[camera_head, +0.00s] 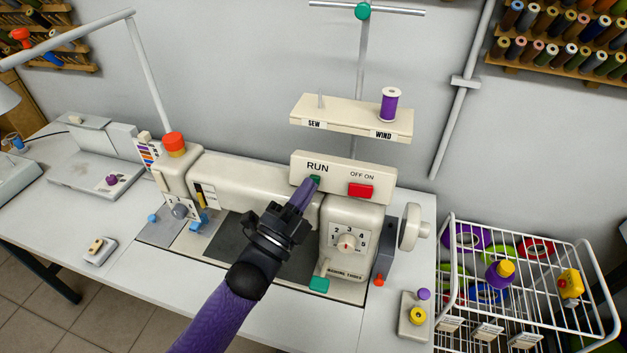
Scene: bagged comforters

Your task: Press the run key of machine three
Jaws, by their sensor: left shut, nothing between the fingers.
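The sewing machine (245,175) stands on the white table, with "MACHINE THREE" lettered low on its right-hand column. A panel on top carries the green run key (315,180) under the word RUN, and a red switch (360,190) under OFF ON. My left gripper (311,184) is shut and empty, its purple fingers pointing up at the run key. The fingertips overlap the key's lower left part; I cannot tell whether they touch it. My right gripper is not in view.
A thread stand with a shelf (350,117) and a purple spool (388,104) rises behind the panel. A dial (347,241) and handwheel (410,228) sit at the right. A white wire basket (520,285) stands right of the table. Clear tabletop (150,290) lies front left.

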